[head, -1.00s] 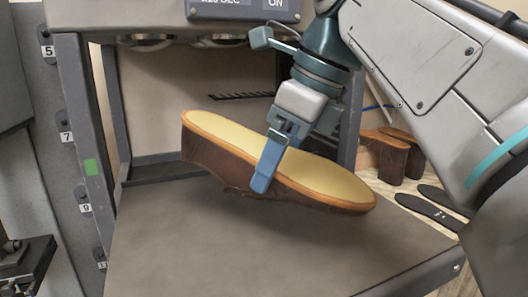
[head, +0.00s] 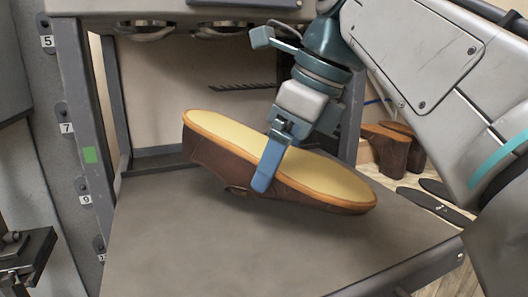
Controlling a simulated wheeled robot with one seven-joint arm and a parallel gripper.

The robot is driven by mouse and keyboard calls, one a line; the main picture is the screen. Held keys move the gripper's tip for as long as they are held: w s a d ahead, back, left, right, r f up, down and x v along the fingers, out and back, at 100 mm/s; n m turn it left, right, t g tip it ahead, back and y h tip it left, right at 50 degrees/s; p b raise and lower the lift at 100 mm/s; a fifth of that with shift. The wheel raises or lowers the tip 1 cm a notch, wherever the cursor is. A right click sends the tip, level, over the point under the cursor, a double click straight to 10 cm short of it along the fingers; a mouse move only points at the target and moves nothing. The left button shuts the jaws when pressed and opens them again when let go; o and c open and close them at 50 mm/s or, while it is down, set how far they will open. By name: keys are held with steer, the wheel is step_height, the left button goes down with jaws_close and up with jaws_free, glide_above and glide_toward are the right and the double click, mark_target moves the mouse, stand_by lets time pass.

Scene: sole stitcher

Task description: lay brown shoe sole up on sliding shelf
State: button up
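The brown shoe (head: 222,168) is sole up over the grey sliding shelf (head: 210,250), its pale yellow sole facing upward and edged in orange-brown. It is tilted, with the left end higher and the right end lower. My gripper (head: 268,170) is shut on the shoe near its middle, with a blue finger down the near side; the far finger is hidden behind the shoe. The shoe's underside seems close to the shelf, but I cannot tell whether the lower right end touches it.
A frame post (head: 75,120) with numbered holes stands at the left. Round fittings (head: 222,30) hang above the shelf. Brown shoes (head: 385,150) and dark flat soles (head: 435,203) lie beyond the shelf's right edge. The front of the shelf is bare.

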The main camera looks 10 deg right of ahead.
steer(key=shift+f+b, duration=0.5)
steer(key=shift+f, duration=0.25)
steer(key=o, duration=0.9)
steer(key=shift+r, duration=0.1)
